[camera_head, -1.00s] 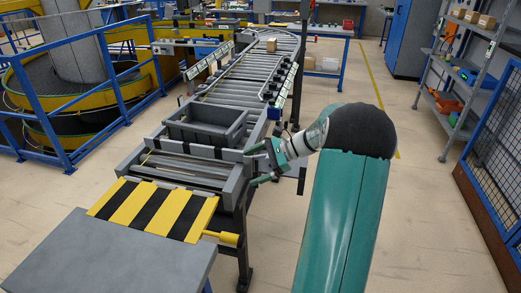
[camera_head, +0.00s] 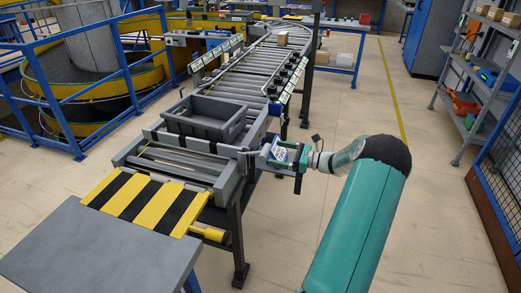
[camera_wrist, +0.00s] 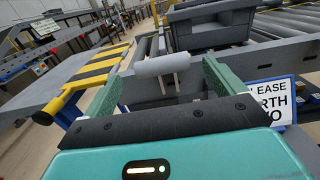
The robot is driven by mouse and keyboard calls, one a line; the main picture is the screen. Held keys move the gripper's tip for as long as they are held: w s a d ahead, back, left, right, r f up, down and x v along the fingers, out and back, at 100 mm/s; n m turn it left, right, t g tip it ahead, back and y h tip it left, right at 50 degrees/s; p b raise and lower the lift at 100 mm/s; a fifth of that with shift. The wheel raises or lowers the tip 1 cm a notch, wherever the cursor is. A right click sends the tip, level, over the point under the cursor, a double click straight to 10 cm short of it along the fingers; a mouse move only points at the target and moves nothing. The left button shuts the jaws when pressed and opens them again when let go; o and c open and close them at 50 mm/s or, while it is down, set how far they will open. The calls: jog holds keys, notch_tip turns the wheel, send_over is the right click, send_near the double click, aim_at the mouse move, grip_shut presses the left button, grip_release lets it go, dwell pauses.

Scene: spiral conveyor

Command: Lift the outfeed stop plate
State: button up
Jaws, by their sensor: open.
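A dark grey tote (camera_head: 180,126) sits on the conveyor behind the plate. A white sign (camera_wrist: 272,103) is partly hidden by my right finger. A grey table (camera_head: 100,250) lies in front of the plate. Bare floor (camera_head: 290,225) is open right of the conveyor.

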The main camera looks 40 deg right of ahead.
aim_at(268, 152)
jog(key=x, duration=0.7)
jog(key=shift+w+a, duration=0.15)
jog(key=shift+w, duration=0.2)
jog(key=c, duration=1.4)
jog(key=shift+f, duration=0.1)
jog(key=shift+f, duration=0.1)
